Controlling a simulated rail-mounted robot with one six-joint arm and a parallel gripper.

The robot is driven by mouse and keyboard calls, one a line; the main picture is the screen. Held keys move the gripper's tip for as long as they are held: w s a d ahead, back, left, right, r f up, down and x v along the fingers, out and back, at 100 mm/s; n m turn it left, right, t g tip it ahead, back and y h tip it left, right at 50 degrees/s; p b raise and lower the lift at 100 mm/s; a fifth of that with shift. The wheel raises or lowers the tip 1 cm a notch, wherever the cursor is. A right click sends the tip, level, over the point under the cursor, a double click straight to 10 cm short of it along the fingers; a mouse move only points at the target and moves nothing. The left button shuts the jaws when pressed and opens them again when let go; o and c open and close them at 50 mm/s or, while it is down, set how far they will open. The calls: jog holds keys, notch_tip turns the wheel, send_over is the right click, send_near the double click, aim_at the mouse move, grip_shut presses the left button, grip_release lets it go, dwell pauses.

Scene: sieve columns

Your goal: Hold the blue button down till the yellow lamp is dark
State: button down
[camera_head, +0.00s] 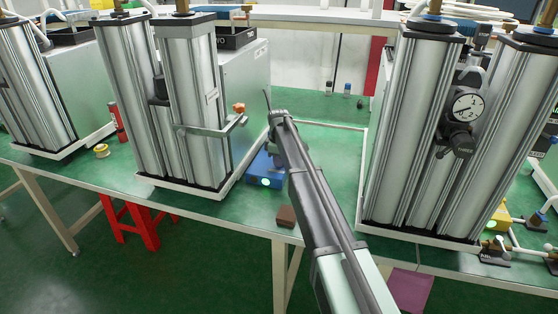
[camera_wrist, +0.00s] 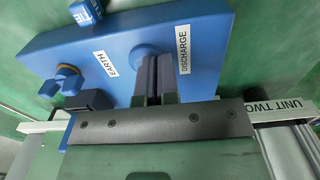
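A blue box (camera_head: 263,168) sits on the green bench with a pale, greenish glowing lamp (camera_head: 265,182) on its front. In the wrist view the blue box (camera_wrist: 115,45) carries the labels EARTH and DISCHARGE. A round blue button (camera_wrist: 146,56) is beside the DISCHARGE label, partly hidden by my fingers. My gripper (camera_wrist: 157,62) has its two dark fingers together, tips over the button; whether they press it I cannot tell. A yellow part with a blue knob (camera_wrist: 68,78) is at the box's left. I cannot identify a lit yellow lamp in the wrist view.
Silver column pairs stand left (camera_head: 190,100) and right (camera_head: 405,120) of the box, the right one with a gauge (camera_head: 466,107). A small brown block (camera_head: 286,216) lies near the bench's front edge. Bare green bench (camera_head: 345,150) shows right of the box.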

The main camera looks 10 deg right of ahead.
dwell(0.3)
notch_tip(320, 180, up, 14)
jog(key=p, duration=1.5)
jog(key=s+m, duration=1.2)
jog(key=s, duration=2.9)
jog(key=shift+d+m, duration=0.3)
